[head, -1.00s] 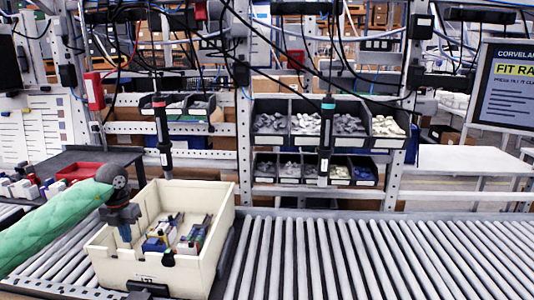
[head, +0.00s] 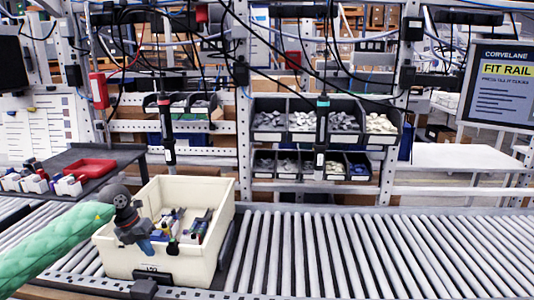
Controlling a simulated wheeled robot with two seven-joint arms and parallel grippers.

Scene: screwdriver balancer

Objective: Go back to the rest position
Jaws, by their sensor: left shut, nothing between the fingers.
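My left gripper (head: 146,246), at the end of the green-sleeved arm, is shut and empty. It points down at the front left of the cream crate (head: 217,250), and its fingers overlap the crate's front wall in the head view. I cannot tell whether it touches the wall. Several small tools and parts (head: 198,228) lie in the crate, some hidden by the gripper and the walls. Two screwdrivers hang upright behind the conveyor, one with a red band (head: 166,132) and one with a teal band (head: 322,135), both apart from my gripper. My right gripper is out of view.
The crate stands on the roller conveyor (head: 340,255), which is clear to its right. A dark side table (head: 120,155) with a red tray (head: 90,168) and small parts is at the left. Grey bins (head: 290,135) stand on the rack behind.

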